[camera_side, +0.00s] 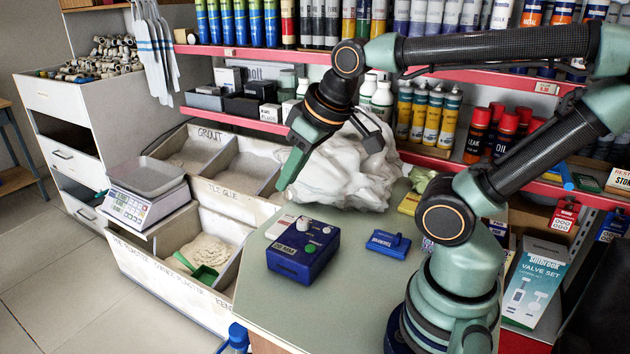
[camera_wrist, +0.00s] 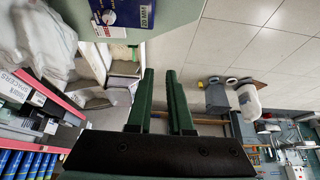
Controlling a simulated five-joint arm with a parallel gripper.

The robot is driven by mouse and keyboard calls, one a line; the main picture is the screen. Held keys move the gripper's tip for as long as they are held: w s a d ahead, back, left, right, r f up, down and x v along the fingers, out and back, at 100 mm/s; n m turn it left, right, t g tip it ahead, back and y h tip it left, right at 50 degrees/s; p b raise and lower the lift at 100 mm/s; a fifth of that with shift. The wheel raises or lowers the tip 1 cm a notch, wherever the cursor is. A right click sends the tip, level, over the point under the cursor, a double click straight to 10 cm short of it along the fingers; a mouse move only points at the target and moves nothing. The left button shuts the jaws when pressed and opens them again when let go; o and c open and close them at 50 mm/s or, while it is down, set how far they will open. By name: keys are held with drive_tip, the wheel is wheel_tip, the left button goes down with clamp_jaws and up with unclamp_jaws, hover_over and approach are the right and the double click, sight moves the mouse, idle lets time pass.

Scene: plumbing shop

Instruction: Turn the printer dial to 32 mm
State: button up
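The blue printer (camera_side: 305,262) sits on the pale bench top near its left edge. A white dial (camera_side: 303,223) and a green button (camera_side: 311,247) are on its top. In the wrist view the printer (camera_wrist: 122,12) is at the top edge, partly cut off, with its white dial (camera_wrist: 108,17) and a label (camera_wrist: 146,15) reading 20 MM. My gripper (camera_side: 282,187) is raised above and behind the printer, apart from it. In the wrist view my gripper (camera_wrist: 161,75) shows two green fingers with a gap and nothing between them.
A blue stamp-like block (camera_side: 388,243) lies right of the printer. A crumpled white bag (camera_side: 350,170) stands behind it. Bins of powder (camera_side: 215,240) and a scale (camera_side: 147,195) are to the left. Shelves of bottles line the back. The bench front is clear.

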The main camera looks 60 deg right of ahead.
drive_tip(key=o, duration=0.5)
drive_tip(key=shift+w+d, duration=0.15)
drive_tip(key=shift+d, duration=0.05)
drive_tip(key=shift+o, duration=0.3)
drive_tip(key=w+d+f+n+g, duration=0.1)
drive_tip(key=w+d+n+g, duration=0.1)
drive_tip(key=d, duration=0.3)
drive_tip(key=shift+w+f+g, duration=0.4)
drive_tip(key=shift+w, duration=0.1)
drive_tip(key=n+g, duration=0.2)
drive_tip(key=g, duration=0.1)
approach(303, 221)
drive_tip(key=shift+n, duration=0.3)
wheel_tip(303, 221, down, 9)
drive_tip(key=shift+s+r, duration=0.1)
drive_tip(key=shift+r, duration=0.1)
clamp_jaws()
